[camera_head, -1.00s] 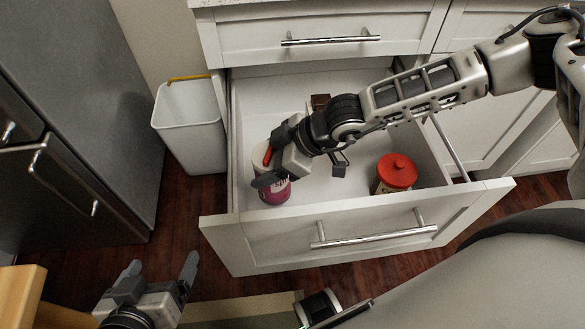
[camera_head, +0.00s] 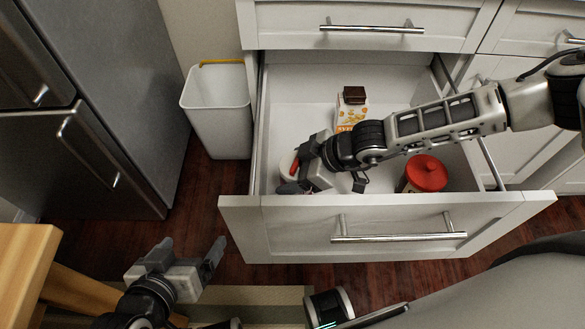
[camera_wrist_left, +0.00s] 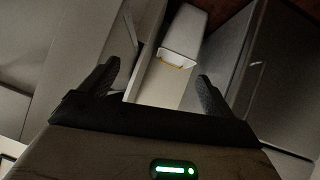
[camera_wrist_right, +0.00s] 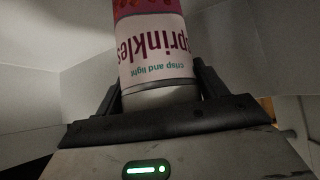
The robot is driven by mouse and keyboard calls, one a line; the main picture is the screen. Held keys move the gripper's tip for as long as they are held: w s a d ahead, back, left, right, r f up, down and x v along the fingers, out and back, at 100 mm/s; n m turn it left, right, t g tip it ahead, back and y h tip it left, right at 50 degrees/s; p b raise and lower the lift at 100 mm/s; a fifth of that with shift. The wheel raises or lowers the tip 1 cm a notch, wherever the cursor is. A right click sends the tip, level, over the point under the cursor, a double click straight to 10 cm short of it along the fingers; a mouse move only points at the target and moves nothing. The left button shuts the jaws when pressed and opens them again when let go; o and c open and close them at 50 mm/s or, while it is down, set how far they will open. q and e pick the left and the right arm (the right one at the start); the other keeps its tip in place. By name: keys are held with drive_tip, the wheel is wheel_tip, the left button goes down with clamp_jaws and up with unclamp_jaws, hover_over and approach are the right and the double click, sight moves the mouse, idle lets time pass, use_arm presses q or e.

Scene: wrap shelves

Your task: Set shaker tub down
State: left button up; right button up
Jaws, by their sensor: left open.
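The shaker tub, a white tub (camera_head: 287,163) with a red part on it, is at the front left inside the open drawer. Its lower part is hidden by the drawer front and my gripper. The right wrist view shows its "sprinkles" label (camera_wrist_right: 157,50), with pink beyond. My right gripper (camera_head: 292,178) has a finger against each side of the tub and looks shut on it. Whether the tub touches the drawer floor is hidden. My left gripper (camera_head: 190,248) is open and empty, outside the drawer at the lower left; its fingers also show in the left wrist view (camera_wrist_left: 158,75).
The open drawer (camera_head: 300,228) also holds a red-lidded jar (camera_head: 427,172) at the right and a carton with a brown top (camera_head: 352,108) at the back. A white bin (camera_head: 218,115) stands left of the drawer, beside a grey fridge (camera_head: 105,90). A wooden surface (camera_head: 25,260) is at lower left.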

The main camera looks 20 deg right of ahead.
drive_tip(key=shift+o, duration=1.2)
use_arm(q)
drive_tip(key=shift+a, duration=0.1)
use_arm(e)
drive_tip(key=shift+r, duration=0.25)
use_arm(q)
wheel_tip(320, 180, up, 9)
drive_tip(key=a+t+p, duration=0.2)
drive_tip(key=p, duration=0.3)
drive_tip(key=shift+s+r+y, duration=0.15)
drive_tip(key=shift+s+y, duration=0.25)
drive_tip(key=shift+s, duration=0.05)
use_arm(e)
drive_tip(key=v, duration=1.1)
drive_tip(key=shift+d+r, duration=0.25)
drive_tip(key=shift+d, duration=0.1)
use_arm(q)
drive_tip(key=shift+a, duration=0.1)
use_arm(e)
drive_tip(key=shift+s, duration=0.1)
use_arm(q)
drive_tip(key=shift+p, duration=0.35)
use_arm(e)
drive_tip(key=shift+r, duration=0.1)
